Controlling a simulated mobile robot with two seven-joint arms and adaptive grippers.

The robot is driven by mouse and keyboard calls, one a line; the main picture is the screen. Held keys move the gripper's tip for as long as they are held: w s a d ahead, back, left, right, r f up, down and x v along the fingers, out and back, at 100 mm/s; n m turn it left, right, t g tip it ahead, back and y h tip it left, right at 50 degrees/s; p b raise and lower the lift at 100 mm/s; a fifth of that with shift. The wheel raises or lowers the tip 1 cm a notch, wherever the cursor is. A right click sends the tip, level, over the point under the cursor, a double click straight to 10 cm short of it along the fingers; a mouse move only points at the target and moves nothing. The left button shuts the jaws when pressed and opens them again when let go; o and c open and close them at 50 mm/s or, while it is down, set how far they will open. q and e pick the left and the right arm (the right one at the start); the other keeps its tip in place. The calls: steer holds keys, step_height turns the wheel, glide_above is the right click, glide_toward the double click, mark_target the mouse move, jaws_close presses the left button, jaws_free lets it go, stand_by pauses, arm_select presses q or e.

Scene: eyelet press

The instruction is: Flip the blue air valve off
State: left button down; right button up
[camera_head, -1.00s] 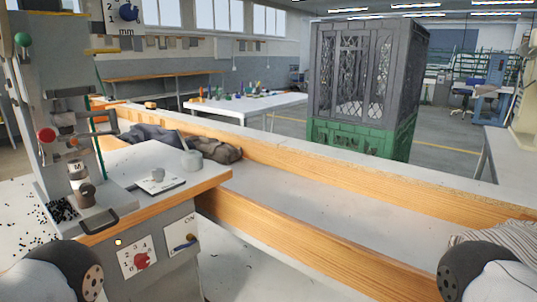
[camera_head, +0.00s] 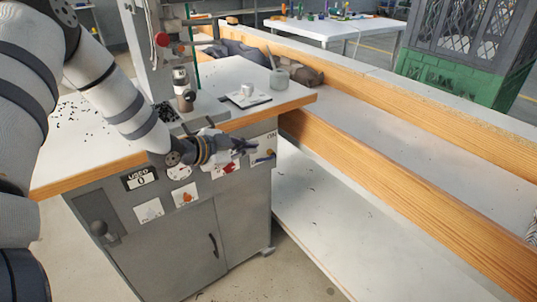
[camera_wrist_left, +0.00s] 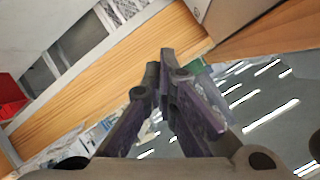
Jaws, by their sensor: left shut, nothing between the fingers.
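The blue air valve (camera_head: 262,160) is a small lever on a white plate marked ON, on the front of the grey press cabinet (camera_head: 240,205) at its right end. My left gripper (camera_head: 246,146) is in front of the cabinet face, its fingertips just left of the valve plate and partly over its edge. Whether it touches the lever cannot be told. The fingers are shut and empty, and they also show closed together in the left wrist view (camera_wrist_left: 164,75). The valve cannot be made out in the wrist view. My right gripper is not in view.
Other white plates with red or orange controls (camera_head: 187,197) sit left of the valve, below the wooden-edged top. A wooden-sided bench (camera_head: 400,180) runs to the right.

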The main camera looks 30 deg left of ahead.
arm_select(q)
steer(key=w+f+b, duration=0.3)
steer(key=w+f, duration=0.4)
steer(key=shift+w+a+f, duration=0.2)
steer(key=shift+w+f, duration=0.1)
steer(key=shift+f, duration=0.05)
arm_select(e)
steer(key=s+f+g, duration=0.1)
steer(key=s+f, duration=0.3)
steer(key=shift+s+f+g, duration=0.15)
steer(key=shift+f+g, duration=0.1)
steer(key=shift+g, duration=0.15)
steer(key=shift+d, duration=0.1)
arm_select(q)
steer(key=shift+s+a+f+t+b, duration=0.15)
steer(key=shift+s+f+t, duration=0.1)
steer(key=shift+f, duration=0.3)
steer(key=shift+s+f+t+b, duration=0.15)
steer(key=shift+s+f+t, duration=0.1)
steer(key=shift+f, duration=0.25)
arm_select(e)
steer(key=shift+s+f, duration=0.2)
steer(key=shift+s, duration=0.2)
arm_select(q)
steer(key=shift+r, duration=0.1)
